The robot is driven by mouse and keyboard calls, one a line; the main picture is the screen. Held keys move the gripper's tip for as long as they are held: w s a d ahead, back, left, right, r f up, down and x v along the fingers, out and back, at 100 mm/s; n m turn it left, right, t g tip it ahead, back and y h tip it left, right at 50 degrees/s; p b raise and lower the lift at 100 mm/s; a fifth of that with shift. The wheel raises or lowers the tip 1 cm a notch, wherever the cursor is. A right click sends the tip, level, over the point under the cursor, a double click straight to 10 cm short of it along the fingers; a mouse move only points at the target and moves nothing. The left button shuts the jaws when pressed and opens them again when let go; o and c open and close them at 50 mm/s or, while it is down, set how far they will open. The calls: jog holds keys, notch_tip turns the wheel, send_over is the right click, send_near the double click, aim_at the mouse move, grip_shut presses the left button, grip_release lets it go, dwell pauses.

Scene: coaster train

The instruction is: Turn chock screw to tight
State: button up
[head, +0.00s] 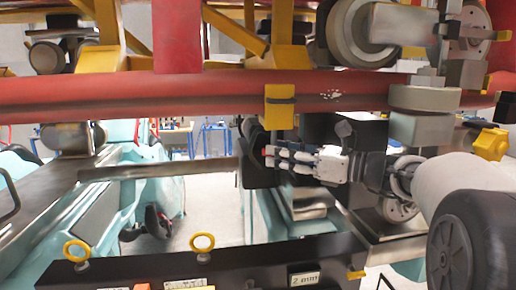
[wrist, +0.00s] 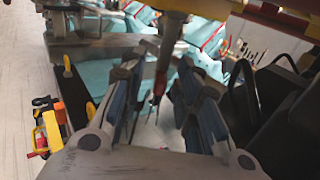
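My gripper (head: 270,156) reaches in from the right in the head view, its fingers pointing left just below the red tube (head: 150,95). In the wrist view, my gripper (wrist: 157,78) has its two blue-grey fingers spread, with nothing clearly held between them. A thin dark rod with a red tip (wrist: 157,92) shows in the gap; I cannot tell its distance. I cannot identify the chock screw for certain. A yellow star-shaped knob (head: 490,144) is at the right of the head view, behind my arm and apart from the fingers.
A yellow clamp (head: 280,106) wraps the red tube just above my gripper. Teal coaster cars (head: 130,195) stand to the left. Wheels and yellow braces crowd the space above.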

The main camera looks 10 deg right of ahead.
jog(key=x, duration=0.6)
jog(key=shift+w+a+p, duration=0.15)
jog(key=shift+p, duration=0.2)
grip_shut()
